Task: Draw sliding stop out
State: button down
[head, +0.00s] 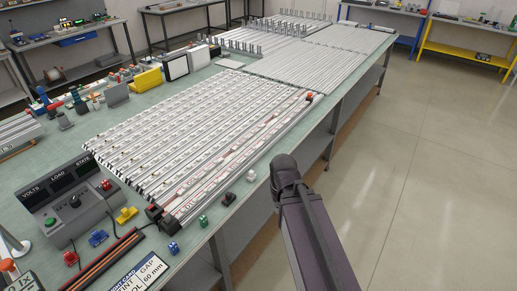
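A long slatted panel of pale metal frames (165,135) lies flat on the green workbench (250,218). A rail with white and pink labels (235,160) runs along its right side. A small red-orange knob (309,97) sits at the rail's far end, and a black block (155,212) with a red part sits at its near end. I cannot tell which of these is the sliding stop. My dark arm rises from the bottom right, beside the bench's right edge. No gripper fingers show, and nothing of mine visibly touches the panel.
A grey control box (72,203) with a knob and labelled displays stands at the near left. Small coloured blocks, such as a green one (203,221), lie along the near edge. More slatted panels (320,62) lie farther back. The floor (420,170) on the right is clear.

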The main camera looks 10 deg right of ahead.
aim_at(309, 99)
jog(key=k, duration=1.3)
jog(key=z, duration=0.4)
jog(key=i, duration=0.45)
jog(key=z, duration=0.5)
jog(key=i, duration=1.35)
jog(key=u, duration=0.8)
jog(key=i, duration=0.4)
jog(key=u, duration=0.2)
